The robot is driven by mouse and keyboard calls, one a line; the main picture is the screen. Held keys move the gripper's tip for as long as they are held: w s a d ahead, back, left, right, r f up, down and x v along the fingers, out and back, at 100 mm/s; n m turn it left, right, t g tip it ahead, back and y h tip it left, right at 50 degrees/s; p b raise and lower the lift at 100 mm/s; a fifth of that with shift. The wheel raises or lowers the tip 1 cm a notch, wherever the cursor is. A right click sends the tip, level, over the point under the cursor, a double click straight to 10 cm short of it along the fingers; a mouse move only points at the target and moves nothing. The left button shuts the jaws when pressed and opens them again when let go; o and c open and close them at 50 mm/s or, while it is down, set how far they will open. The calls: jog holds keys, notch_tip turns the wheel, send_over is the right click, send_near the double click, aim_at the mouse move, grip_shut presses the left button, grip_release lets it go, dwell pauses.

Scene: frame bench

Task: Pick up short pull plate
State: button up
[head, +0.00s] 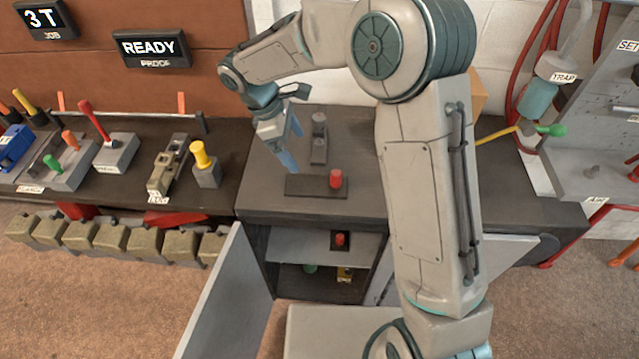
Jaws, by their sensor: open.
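My gripper (292,150) is open and empty, pointing down over the left part of the dark cabinet top. A long dark plate with a red knob (336,178) lies on the cabinet top, just in front of and right of my fingertips. A shorter dark plate with a red knob (340,240) sits on the shelf inside the open cabinet below. No label shows which one is the short pull plate. A grey plate with round knobs (319,140) lies further back on the top.
The left cabinet door (229,305) stands open toward the front. A yellow-knobbed block (203,165) and other tools stand on the left bench. A yellow item (344,273) is on the cabinet's lower level. A green-ended tool (550,130) is at right.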

jog(key=p, duration=0.1)
send_near(319, 185)
jog(key=shift+x, duration=1.1)
jog(key=p+x, duration=0.1)
jog(key=x, duration=0.4)
jog(key=shift+a+f+p, duration=0.1)
jog(key=shift+p, duration=0.3)
jog(key=shift+f, duration=0.1)
jog(key=shift+f, duration=0.15)
jog(key=c, duration=1.5)
jog(key=shift+c, duration=0.9)
jog(key=shift+r, duration=0.25)
